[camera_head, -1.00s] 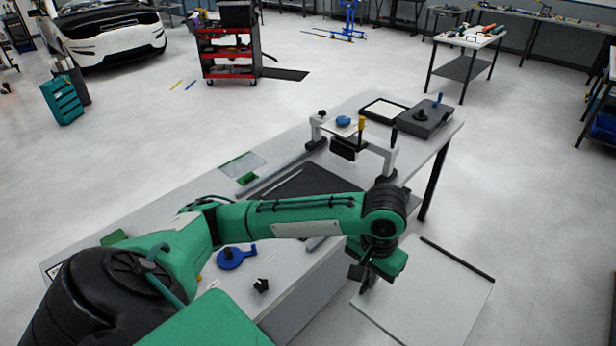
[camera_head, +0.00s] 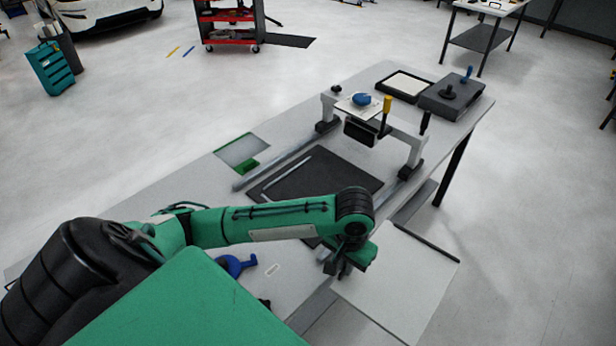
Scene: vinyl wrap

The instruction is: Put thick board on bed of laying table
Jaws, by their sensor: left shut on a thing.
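A thick pale grey board (camera_head: 398,286) with a dark strip along its far right edge is held by my left gripper (camera_head: 336,266). The gripper is shut on the board's left edge; its fingertips are partly hidden by the wrist. The board is in front of the laying table (camera_head: 222,192), close to its near edge. The table's bed (camera_head: 329,172) is a dark flat rectangle under the gantry, with a thin light rod lying on it. My left forearm hides the bed's near part. My right gripper is not in view.
A white gantry (camera_head: 406,146) with a blue knob and yellow and black handles spans the bed on rails. A black tray (camera_head: 405,86) and a dark box (camera_head: 451,97) sit at the table's far end. A blue tool (camera_head: 236,265) lies near my arm.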

